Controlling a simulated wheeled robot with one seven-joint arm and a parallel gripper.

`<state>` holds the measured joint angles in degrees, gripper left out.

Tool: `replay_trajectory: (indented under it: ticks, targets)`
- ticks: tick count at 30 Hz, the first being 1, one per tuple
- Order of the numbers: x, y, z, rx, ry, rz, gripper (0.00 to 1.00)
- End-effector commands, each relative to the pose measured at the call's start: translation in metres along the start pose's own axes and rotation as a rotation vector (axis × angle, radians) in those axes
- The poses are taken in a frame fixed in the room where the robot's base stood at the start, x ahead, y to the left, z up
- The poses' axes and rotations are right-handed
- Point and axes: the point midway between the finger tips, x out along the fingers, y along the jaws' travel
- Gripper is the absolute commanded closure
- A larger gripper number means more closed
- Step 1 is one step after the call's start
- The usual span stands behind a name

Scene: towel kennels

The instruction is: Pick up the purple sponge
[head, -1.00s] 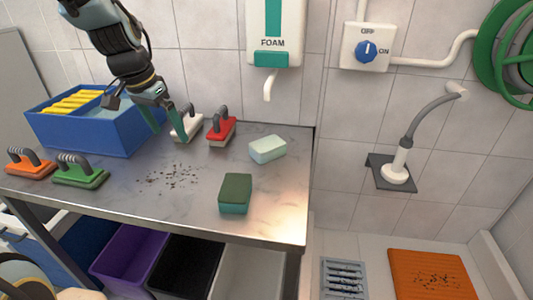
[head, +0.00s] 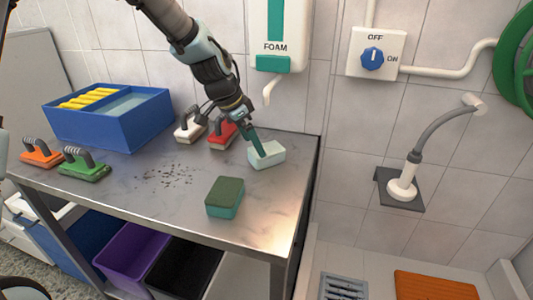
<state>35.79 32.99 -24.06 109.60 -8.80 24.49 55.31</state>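I see no purple sponge in the head view. A sponge with a dark green top and teal body (head: 225,198) lies near the front of the steel table (head: 125,200). A pale mint sponge or block (head: 268,158) lies near the table's right end. My gripper (head: 259,149) points down at the pale block, with a teal finger at or just above its top left part. I cannot tell whether it touches. The fingers overlap in this view, so their opening is unclear.
Brushes in orange (head: 41,153), green (head: 84,165), white (head: 188,127) and red (head: 223,133) stand on the table. A blue tub (head: 105,125) is at back left. Dark specks lie mid-table. Below are a purple bin (head: 130,258) and a black bin (head: 183,268).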

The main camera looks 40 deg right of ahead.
Motion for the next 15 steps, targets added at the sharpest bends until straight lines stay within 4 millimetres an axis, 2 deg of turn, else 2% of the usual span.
replay_trajectory:
  ticks: [9, 15]
  targets:
    - [0.04, 0.005, -0.003, 0.001, -0.002, 0.004, 0.0]
    - [0.045, 0.004, -0.003, 0.0, 0.0, 0.0, 0.0]
